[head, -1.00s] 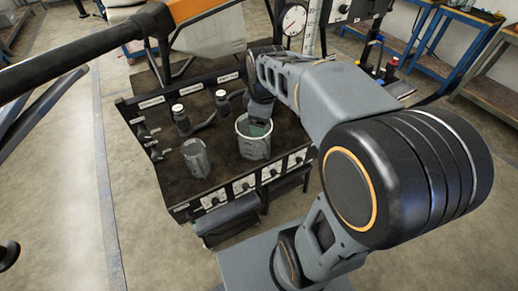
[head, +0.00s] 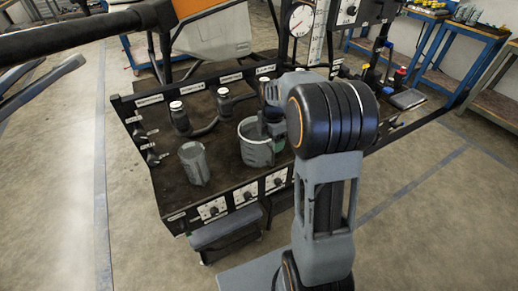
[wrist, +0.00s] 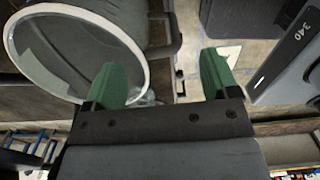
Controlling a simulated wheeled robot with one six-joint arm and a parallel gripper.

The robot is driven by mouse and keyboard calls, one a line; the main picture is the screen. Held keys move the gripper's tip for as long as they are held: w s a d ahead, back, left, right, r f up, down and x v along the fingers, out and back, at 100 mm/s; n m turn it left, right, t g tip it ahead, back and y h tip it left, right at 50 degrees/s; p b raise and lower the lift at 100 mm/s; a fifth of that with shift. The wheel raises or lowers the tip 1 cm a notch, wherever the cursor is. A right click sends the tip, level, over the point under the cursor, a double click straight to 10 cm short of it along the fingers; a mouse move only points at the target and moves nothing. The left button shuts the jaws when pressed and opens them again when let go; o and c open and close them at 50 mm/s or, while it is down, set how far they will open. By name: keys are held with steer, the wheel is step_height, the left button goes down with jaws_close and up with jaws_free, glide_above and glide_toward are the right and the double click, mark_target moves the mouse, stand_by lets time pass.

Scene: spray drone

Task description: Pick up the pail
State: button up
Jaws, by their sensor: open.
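The pail (head: 256,153) is a grey, wide-mouthed container with a pale rim, standing upright on the dark bench. In the wrist view the pail (wrist: 105,22) fills the upper left, its round mouth facing the camera. My gripper (wrist: 163,75) has two green fingers, spread apart with nothing shut between them. The left finger overlaps the pail's mouth and the right finger lies outside the rim, so the near rim shows between them. I cannot tell if either finger touches it. In the head view my gripper is mostly hidden by my arm at the pail.
A narrower grey container (head: 194,163) stands left of the pail. Two dark bottles with white caps, (head: 179,117) and (head: 224,103), stand behind. A round gauge (head: 298,21) is at the back. Labelled panels (head: 243,193) line the bench front.

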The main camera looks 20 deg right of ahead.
mark_target(261, 146)
steer(key=shift+f+b, duration=0.55)
steer(key=shift+f, duration=2.4)
steer(key=shift+s, duration=0.1)
steer(key=shift+c, duration=0.2)
steer(key=c, duration=1.1)
